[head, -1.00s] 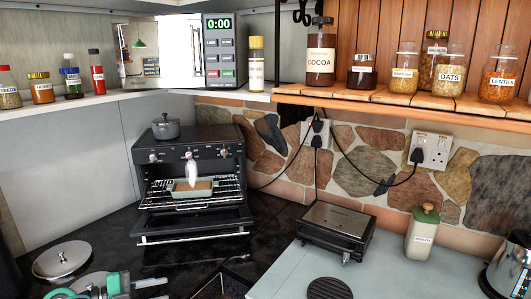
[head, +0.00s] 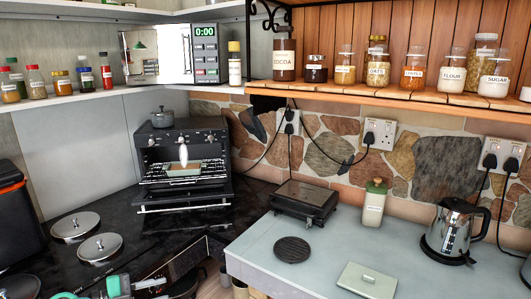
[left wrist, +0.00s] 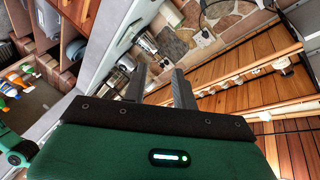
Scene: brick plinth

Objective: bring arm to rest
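My left gripper (left wrist: 158,68) shows in the left wrist view with its two dark fingers apart and nothing between them. Shelf planks and the stone wall show beyond the fingers. In the head view, green and grey parts of my left arm show at the bottom left edge, over the dark counter. The left fingertips cannot be made out clearly there. My right gripper is in neither view.
A small oven (head: 183,160) stands with its door open and a loaf tin (head: 176,173) inside. Jars line the wooden shelf (head: 345,87).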

